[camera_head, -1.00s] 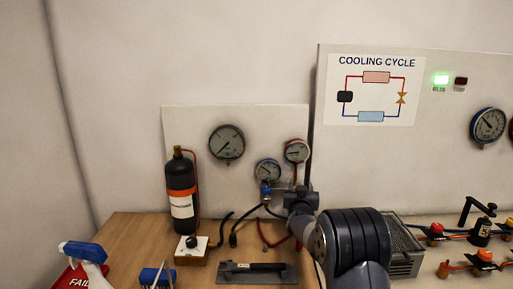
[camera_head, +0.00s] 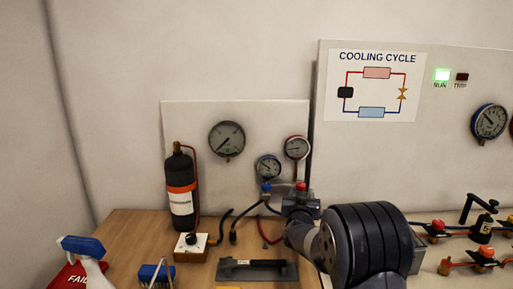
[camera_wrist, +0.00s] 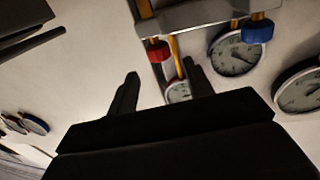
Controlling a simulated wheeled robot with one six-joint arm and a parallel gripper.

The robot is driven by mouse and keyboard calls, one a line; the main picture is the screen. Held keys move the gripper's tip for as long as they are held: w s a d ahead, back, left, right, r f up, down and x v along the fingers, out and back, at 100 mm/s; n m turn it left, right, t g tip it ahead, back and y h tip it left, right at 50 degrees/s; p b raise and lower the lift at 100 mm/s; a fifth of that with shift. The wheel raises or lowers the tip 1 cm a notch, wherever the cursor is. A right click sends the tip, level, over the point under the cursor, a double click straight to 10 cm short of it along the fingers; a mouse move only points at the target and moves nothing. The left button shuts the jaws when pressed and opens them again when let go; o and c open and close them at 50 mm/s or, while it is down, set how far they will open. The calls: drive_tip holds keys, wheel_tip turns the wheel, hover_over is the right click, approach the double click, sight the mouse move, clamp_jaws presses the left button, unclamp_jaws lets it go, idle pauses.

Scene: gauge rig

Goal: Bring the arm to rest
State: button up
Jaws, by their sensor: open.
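My gripper (camera_wrist: 160,68) is open in the wrist view, its two dark fingers apart with nothing held between them. Beyond them is the gauge manifold (camera_wrist: 205,14), a grey bar with a red knob (camera_wrist: 158,51) and a blue knob (camera_wrist: 258,31). I cannot tell whether a finger touches it. In the head view my dark ringed arm stands at the lower right of centre, and its forward end overlaps the area below the manifold's red knob (camera_head: 301,187). The fingers cannot be made out there.
A black nitrogen cylinder (camera_head: 181,190) stands left on the wooden bench, by a gauge panel (camera_head: 275,118). A control box (camera_head: 191,247), a grey tray (camera_head: 228,270) and a spray bottle (camera_head: 84,250) are in front. Valves and pipes (camera_head: 485,255) crowd the right.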

sight(302, 184)
drive_tip(key=s, duration=0.4)
drive_tip(key=w, duration=0.3)
drive_tip(key=w+p, duration=0.1)
drive_tip(key=w, duration=0.3)
drive_tip(key=w+d, duration=0.1)
drive_tip(key=w, duration=0.2)
drive_tip(key=shift+w+d+p, duration=0.1)
drive_tip(key=shift+w+p, duration=0.2)
drive_tip(key=shift+p, duration=0.05)
drive_tip(key=shift+n+y, duration=0.5)
drive_tip(key=shift+y, duration=0.3)
drive_tip(key=shift+s+r+n+y+p, duration=0.15)
drive_tip(key=shift+n+y+p, duration=0.15)
drive_tip(key=shift+p, duration=0.25)
drive_tip(key=shift+r+n+y+p, duration=0.1)
drive_tip(key=shift+n+y+p, duration=0.3)
drive_tip(key=shift+y+p, duration=0.55)
drive_tip(key=y+p, duration=0.1)
drive_tip(key=p, duration=0.2)
drive_tip(key=shift+n, duration=0.4)
drive_tip(key=s+d+b, duration=0.1)
drive_tip(key=s+b, duration=0.3)
drive_tip(key=s, duration=0.7)
drive_tip(key=w+a+f+n+g+y+p, duration=0.1)
drive_tip(key=w+a+f+n+g, duration=0.1)
drive_tip(key=a+f+n, duration=0.2)
drive_tip(key=shift+w+a+n+g, duration=0.2)
drive_tip(key=shift+a+n+g, duration=0.1)
drive_tip(key=shift+n, duration=0.2)
